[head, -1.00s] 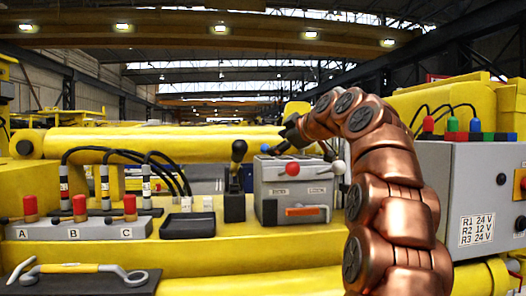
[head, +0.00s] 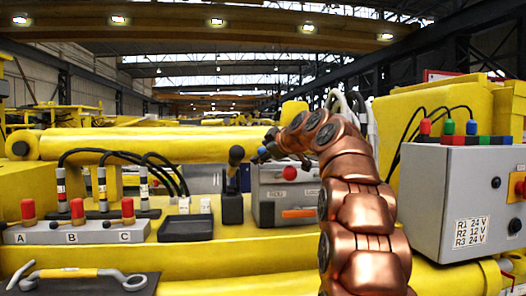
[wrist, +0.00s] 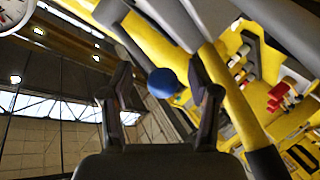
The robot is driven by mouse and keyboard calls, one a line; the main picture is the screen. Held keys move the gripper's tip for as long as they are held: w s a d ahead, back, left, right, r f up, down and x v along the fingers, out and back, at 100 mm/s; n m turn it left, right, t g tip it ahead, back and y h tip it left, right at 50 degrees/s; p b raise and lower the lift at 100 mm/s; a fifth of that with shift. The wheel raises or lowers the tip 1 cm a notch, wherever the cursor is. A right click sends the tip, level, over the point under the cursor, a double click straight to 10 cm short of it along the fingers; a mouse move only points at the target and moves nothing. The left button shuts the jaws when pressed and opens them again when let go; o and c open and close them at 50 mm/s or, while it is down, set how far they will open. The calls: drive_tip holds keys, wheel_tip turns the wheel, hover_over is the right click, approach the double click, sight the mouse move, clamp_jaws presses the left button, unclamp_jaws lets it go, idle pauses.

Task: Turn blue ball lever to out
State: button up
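The blue ball (wrist: 162,83) shows in the wrist view between the two fingers of my gripper (wrist: 162,95), with gaps on both sides. The fingers are open, and I cannot tell whether the ball is fully within their reach. In the head view my gripper (head: 262,153) is at the upper left edge of the grey lever box (head: 265,208), by the blue ball, which is mostly hidden there. The red ball lever (head: 289,173) shows on the box front, just below my arm. The blue lever's position marking cannot be read.
A black-knobbed lever (head: 236,156) stands close left of my gripper. An orange handle (head: 299,213) is low on the box. A black tray (head: 185,228) and red levers A, B, C (head: 77,210) are further left. A grey control box (head: 465,195) stands right of my arm.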

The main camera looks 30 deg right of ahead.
drive_tip(key=shift+f, duration=0.1)
clamp_jaws()
idle(0.4)
